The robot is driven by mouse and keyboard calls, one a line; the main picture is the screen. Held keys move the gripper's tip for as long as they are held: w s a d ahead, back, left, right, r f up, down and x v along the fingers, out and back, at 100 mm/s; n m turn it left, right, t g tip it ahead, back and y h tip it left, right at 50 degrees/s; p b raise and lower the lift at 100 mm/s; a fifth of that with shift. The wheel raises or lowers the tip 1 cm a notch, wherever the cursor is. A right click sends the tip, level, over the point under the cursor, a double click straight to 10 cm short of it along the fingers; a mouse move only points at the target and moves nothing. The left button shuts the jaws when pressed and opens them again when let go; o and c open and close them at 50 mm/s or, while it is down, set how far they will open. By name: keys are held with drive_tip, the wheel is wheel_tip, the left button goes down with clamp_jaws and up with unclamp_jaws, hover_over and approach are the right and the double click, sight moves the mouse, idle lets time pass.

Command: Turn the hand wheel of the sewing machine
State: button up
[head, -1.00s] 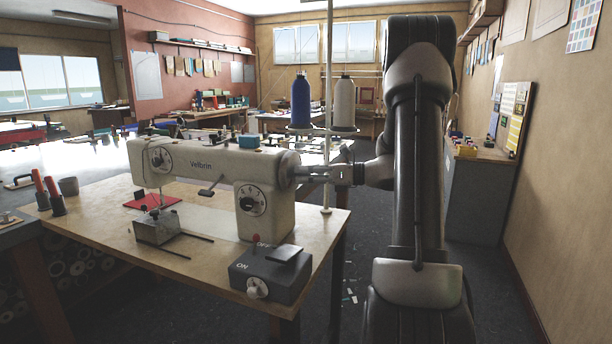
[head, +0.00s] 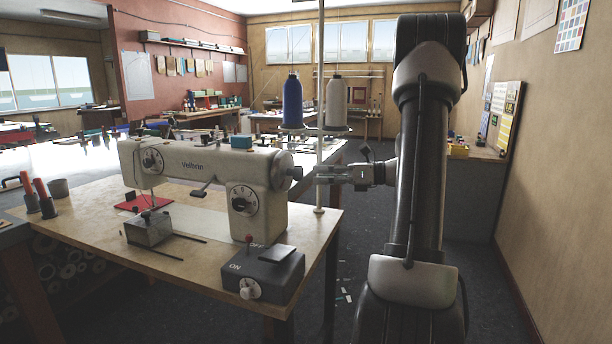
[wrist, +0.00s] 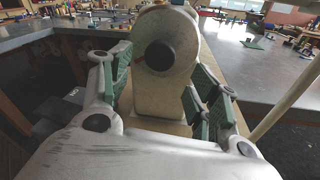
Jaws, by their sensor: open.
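The cream sewing machine (head: 210,163) marked Velbrin stands on a wooden table. Its grey round hand wheel (head: 282,172) is at the machine's right end, with a small hub sticking out. My gripper (head: 318,174) is to the right of the wheel at about its height, pointing at it, open and empty. In the wrist view, the hand wheel (wrist: 166,48) faces me with a dark centre. It appears between my two green-padded fingers (wrist: 160,82), which stand apart on either side. The fingers look clear of the wheel.
A dark control box (head: 262,276) marked ON and OFF, with a red-tipped lever, sits at the table's front right. The wooden tabletop (head: 85,238) is bare at front left.

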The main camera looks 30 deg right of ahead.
sight(301, 174)
drive_tip(key=shift+v, duration=2.25)
drive_tip(key=w+a+n, duration=0.2)
drive_tip(key=a+n, duration=0.1)
drive_tip(key=n, duration=0.5)
drive_tip(key=w+a+n+t, duration=0.1)
drive_tip(key=w+a+n, duration=0.1)
drive_tip(key=n, duration=0.7)
drive_tip(key=w+a+n+t+h, duration=0.1)
drive_tip(key=w+a+n, duration=0.2)
drive_tip(key=n, duration=0.5)
drive_tip(key=shift+w+a+f, duration=0.3)
drive_tip(key=shift+w+f, duration=0.05)
drive_tip(key=shift+w, duration=0.35)
